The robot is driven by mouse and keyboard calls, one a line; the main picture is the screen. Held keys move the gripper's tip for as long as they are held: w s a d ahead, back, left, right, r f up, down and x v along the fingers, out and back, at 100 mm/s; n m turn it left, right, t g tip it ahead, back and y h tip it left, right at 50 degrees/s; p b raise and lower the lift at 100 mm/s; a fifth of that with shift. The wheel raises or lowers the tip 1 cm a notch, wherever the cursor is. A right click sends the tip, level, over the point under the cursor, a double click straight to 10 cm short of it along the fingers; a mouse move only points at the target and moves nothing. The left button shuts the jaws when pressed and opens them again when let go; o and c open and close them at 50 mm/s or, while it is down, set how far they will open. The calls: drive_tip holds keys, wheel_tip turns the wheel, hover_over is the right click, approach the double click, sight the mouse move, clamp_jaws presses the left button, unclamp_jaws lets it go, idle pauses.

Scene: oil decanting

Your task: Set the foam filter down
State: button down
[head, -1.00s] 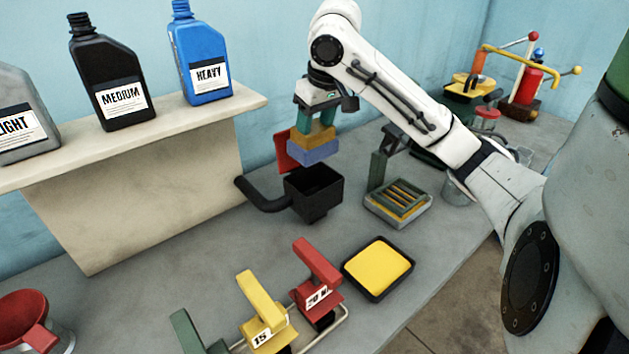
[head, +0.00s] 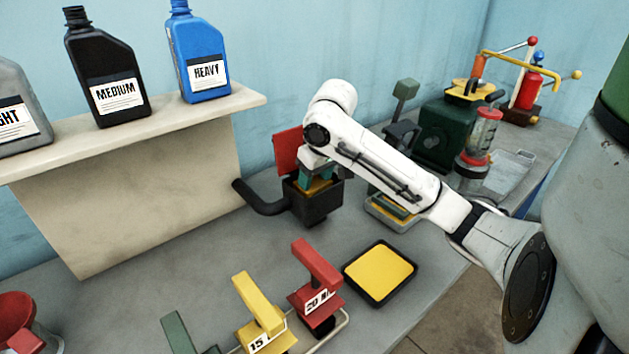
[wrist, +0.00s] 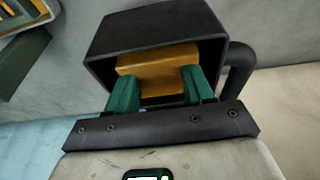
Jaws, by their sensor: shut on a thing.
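The foam filter (head: 320,187) shows an orange-yellow top inside the square black housing (head: 320,210); its blue lower part, seen earlier, is hidden by the walls. In the wrist view the filter (wrist: 158,64) sits between the two green fingers of my gripper (wrist: 162,88), which is shut on it. The fingers reach into the mouth of the housing (wrist: 130,25). I cannot tell whether the filter touches the bottom.
A red flap (head: 287,152) stands up behind the housing, and a black pipe (head: 258,205) runs off its left side. A black tray with yellow inside (head: 380,272) lies in front. Red (head: 316,280) and yellow (head: 258,310) handled pieces stand nearer.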

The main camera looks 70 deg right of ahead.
drive_tip(key=shift+f, duration=0.15)
drive_tip(key=shift+c, duration=2.1)
unclamp_jaws()
drive_tip(key=p+v, duration=0.2)
drive_tip(key=v, duration=1)
drive_tip(key=shift+r+p, duration=0.2)
drive_tip(key=shift+p, duration=0.1)
